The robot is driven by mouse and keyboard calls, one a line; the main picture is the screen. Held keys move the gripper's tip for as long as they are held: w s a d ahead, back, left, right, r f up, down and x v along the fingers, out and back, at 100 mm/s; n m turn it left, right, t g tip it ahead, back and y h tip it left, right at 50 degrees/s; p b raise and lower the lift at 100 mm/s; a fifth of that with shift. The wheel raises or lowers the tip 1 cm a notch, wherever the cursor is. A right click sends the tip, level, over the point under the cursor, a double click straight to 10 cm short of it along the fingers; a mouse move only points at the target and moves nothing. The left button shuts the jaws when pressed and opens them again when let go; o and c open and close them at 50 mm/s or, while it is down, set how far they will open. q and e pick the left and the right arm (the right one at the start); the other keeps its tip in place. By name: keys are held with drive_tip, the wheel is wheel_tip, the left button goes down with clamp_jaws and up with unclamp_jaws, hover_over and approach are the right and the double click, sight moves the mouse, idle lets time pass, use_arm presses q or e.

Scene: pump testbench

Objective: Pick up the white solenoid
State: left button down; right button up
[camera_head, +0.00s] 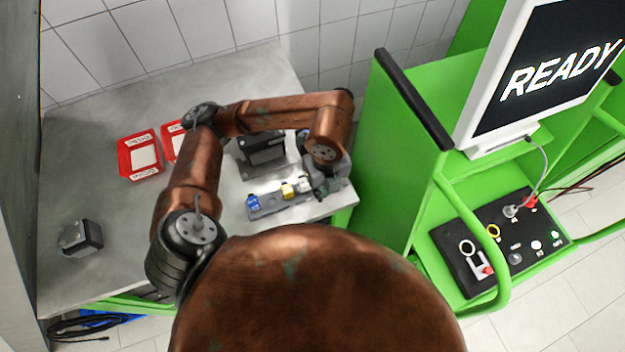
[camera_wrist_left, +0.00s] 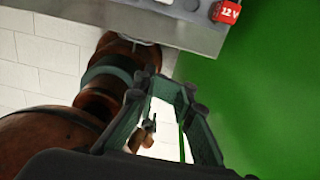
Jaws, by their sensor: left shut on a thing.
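My left gripper (camera_head: 325,178) is at the right end of a grey block (camera_head: 268,207) on the table's right part. The block bears a blue piece (camera_head: 253,201), a yellow piece (camera_head: 287,190) and a white piece (camera_head: 303,186), which I take to be the white solenoid, right beside the fingers. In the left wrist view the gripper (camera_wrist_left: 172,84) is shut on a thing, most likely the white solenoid. A pale area shows between the fingers, hard to tell from the bright floor. A red 12 V piece (camera_wrist_left: 227,12) shows at the top. My right gripper is out of view.
The grey table (camera_head: 110,220) holds red trays (camera_head: 140,155), a dark box (camera_head: 262,150) behind the block and another dark device (camera_head: 81,238) at left. A green test bench (camera_head: 400,150) with a READY screen (camera_head: 548,65) and control panel (camera_head: 500,240) stands close to the right.

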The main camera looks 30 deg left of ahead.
use_arm(q)
drive_tip(key=shift+s+d+r, duration=0.4)
drive_tip(key=shift+s+d, duration=0.1)
drive_tip(key=shift+d, duration=0.25)
drive_tip(key=shift+s+d+r, duration=0.4)
drive_tip(key=shift+s+d, duration=0.05)
drive_tip(key=shift+d, duration=0.3)
drive_tip(key=c, duration=0.6)
unclamp_jaws()
drive_tip(key=shift+o, duration=0.2)
